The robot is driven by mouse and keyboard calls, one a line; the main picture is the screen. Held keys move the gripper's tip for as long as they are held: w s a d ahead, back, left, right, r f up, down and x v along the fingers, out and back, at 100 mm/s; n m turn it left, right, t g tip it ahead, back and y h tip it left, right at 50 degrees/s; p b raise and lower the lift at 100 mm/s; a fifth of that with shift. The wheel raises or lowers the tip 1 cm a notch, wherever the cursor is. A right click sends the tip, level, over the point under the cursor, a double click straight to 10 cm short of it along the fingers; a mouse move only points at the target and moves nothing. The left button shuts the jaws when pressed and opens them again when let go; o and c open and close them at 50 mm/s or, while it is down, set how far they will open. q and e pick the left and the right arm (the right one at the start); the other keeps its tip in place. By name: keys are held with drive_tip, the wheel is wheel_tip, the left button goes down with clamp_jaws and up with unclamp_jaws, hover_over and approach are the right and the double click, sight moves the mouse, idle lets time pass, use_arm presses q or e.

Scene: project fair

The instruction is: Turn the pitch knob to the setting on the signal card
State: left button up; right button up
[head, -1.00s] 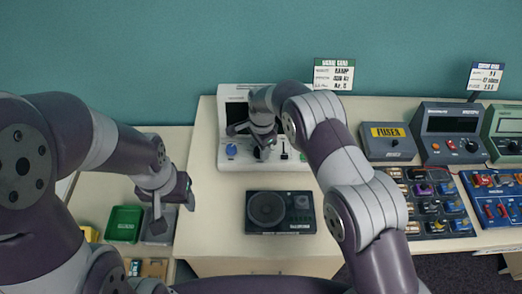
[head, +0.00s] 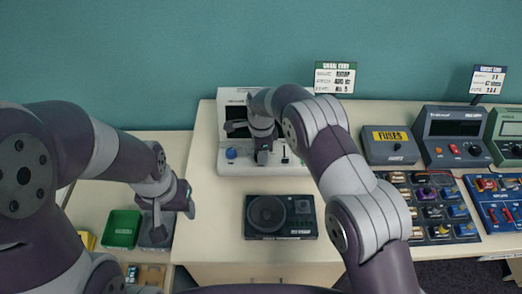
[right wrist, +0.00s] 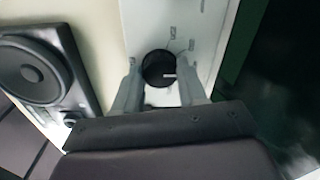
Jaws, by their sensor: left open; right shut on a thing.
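The signal generator (head: 228,164) is a white unit at the back of the table, partly hidden by my right arm. The pitch knob (right wrist: 157,67) is black with a white pointer line and sits between the fingers of my right gripper (right wrist: 160,76), which is shut on it. In the head view my right gripper (head: 262,156) covers the knob. The signal card (head: 334,78) stands behind the table with a green header; its small text is too blurred to read surely. My left gripper (head: 174,212) is open and empty, above the trays at left.
A blue knob (head: 231,153) and a slider (head: 285,157) flank my right gripper on the panel. A black speaker unit (head: 280,215) lies in front. A fuses box (head: 391,153), a meter (head: 455,150) and component trays (head: 434,207) are at right. A green tray (head: 122,228) is at left.

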drive_tip(key=shift+r, duration=0.1)
drive_tip(key=o, duration=1.1)
drive_tip(key=shift+a, duration=0.1)
drive_tip(key=shift+c, duration=0.2)
wheel_tip(320, 180, up, 4)
drive_tip(key=shift+r+b, duration=0.2)
drive_tip(key=shift+b, duration=0.65)
wheel_tip(320, 180, up, 8)
drive_tip(key=p, duration=0.5)
drive_tip(key=shift+s+r+p, duration=0.15)
drive_tip(key=shift+s+p, duration=0.25)
